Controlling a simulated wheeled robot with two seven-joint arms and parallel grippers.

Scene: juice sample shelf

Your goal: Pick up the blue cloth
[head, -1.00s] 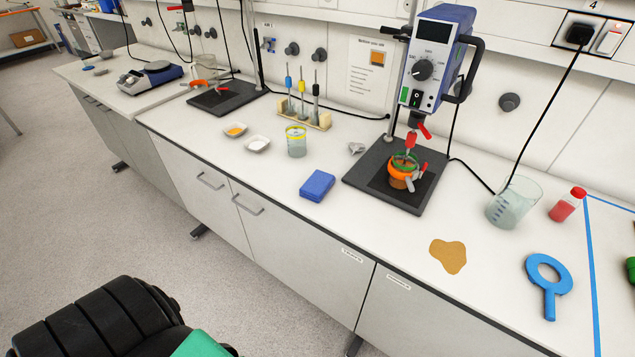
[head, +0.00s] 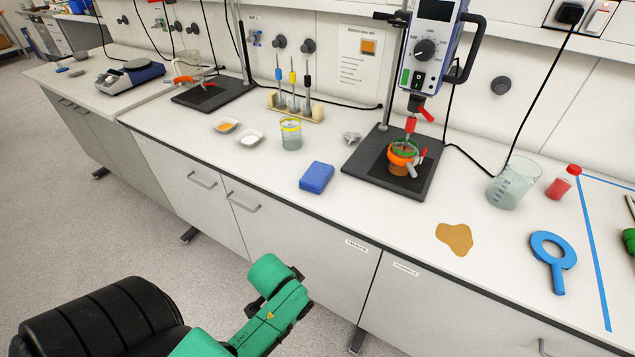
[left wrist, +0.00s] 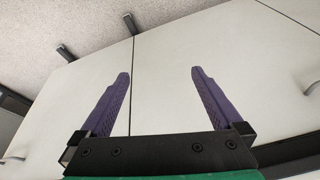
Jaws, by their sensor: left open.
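The blue cloth (head: 316,177) lies folded into a small block on the white bench top, near its front edge, left of the black stirrer base. My green left arm reaches in at the bottom of the head view, in front of the cabinets; its fingers do not show there. In the left wrist view my left gripper (left wrist: 160,98) is open and empty, its two purple fingers wide apart before the cabinet fronts. The cloth is not in the left wrist view. My right gripper is in neither view.
On the bench (head: 280,165), a glass jar (head: 291,134) and two weighing dishes stand left of the cloth. The stirrer (head: 429,60) with its orange-clamped vessel is to the right. A brown spill (head: 455,238), a beaker (head: 514,185) and a blue ring tool (head: 552,255) lie further right.

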